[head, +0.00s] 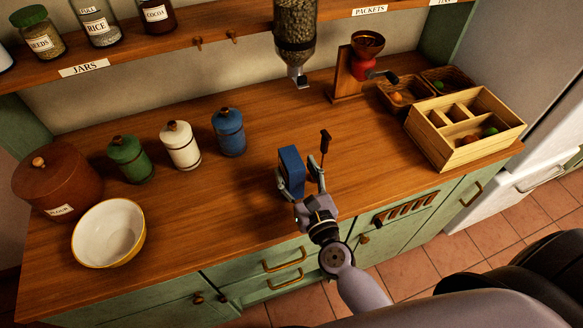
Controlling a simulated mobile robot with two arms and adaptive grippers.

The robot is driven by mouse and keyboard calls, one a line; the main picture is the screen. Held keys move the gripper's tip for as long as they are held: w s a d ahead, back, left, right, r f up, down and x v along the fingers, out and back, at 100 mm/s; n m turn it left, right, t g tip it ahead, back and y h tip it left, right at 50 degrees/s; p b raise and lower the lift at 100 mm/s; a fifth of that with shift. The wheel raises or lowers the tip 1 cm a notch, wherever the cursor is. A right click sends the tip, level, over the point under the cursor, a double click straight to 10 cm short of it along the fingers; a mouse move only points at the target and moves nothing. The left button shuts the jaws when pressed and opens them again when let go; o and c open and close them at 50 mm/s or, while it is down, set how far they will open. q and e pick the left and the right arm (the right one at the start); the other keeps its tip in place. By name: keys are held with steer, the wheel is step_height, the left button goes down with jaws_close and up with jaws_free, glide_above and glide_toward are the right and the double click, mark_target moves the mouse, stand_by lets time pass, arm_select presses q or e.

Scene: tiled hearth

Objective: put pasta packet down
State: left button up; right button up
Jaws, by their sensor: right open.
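A blue packet (291,171), which I take for the pasta packet, is upright on the wooden counter (255,205), near its front edge. Its label is not readable from here. My right gripper (300,177) comes from the front right and is open, with one finger on each side of the packet's near end. I cannot tell whether a finger still touches it. The packet's lower near part is partly hidden by the gripper. My left gripper is not in view.
A thin dark-handled tool (325,142) is just right of the packet. Blue (229,132), white (181,146) and green (130,160) canisters stand left, with a cream bowl (109,233). A wooden crate (468,150) is right. A dispenser (295,35) hangs above. Bare counter lies left of the packet.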

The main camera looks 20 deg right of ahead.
mark_target(287, 155)
steer(key=shift+w+r, duration=0.2)
steer(key=shift+w, duration=0.35)
steer(key=w, duration=0.1)
steer(key=w+p, duration=0.1)
steer(key=w, duration=0.1)
steer(key=w+p, duration=0.1)
steer(key=shift+w+a, duration=0.35)
steer(key=shift+a, duration=0.05)
steer(key=shift+s, duration=0.1)
steer(key=shift+c, duration=0.5)
jaws_close()
